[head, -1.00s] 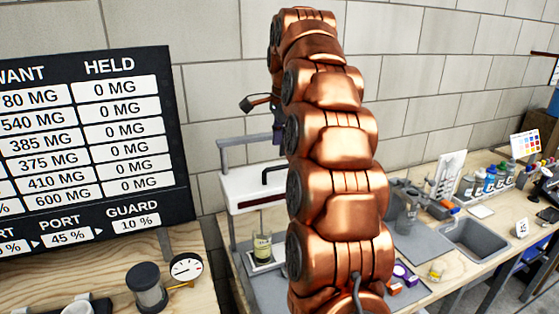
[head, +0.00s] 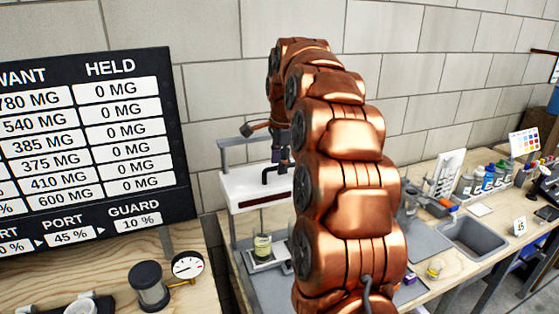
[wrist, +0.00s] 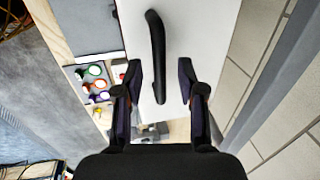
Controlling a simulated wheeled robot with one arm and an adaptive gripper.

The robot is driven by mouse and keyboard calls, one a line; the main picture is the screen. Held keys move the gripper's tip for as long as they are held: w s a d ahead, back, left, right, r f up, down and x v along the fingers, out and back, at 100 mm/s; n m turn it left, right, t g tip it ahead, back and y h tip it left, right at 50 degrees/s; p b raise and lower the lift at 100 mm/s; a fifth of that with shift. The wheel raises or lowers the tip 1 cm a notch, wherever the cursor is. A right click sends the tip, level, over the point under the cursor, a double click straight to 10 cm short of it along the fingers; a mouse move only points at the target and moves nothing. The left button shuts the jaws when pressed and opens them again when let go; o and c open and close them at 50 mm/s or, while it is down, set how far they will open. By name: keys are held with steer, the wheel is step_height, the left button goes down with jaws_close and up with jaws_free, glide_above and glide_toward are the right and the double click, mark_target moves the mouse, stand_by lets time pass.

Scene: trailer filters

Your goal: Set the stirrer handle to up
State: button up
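The stirrer (head: 240,190) is a white box on a stand at the bench, above a glass jar (head: 263,246). Its black bar handle (head: 268,176) shows on the box, beside my gripper (head: 283,160), which is partly hidden by my copper arm. In the wrist view the handle (wrist: 157,45) runs lengthwise over the white housing (wrist: 200,25). My gripper's two dark fingers (wrist: 160,72) are open, one on each side of the handle's lower part, with white gaps visible on both sides. I cannot tell the depth between fingertips and handle.
A board of figures (head: 95,140) stands at left, with a round gauge (head: 187,266) on the wooden bench before it. A sink (head: 472,236), bottles (head: 478,183) and a color chart (head: 524,142) are at right. A block wall stands close behind.

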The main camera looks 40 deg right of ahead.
jaws_close()
stand_by(0.3)
stand_by(0.4)
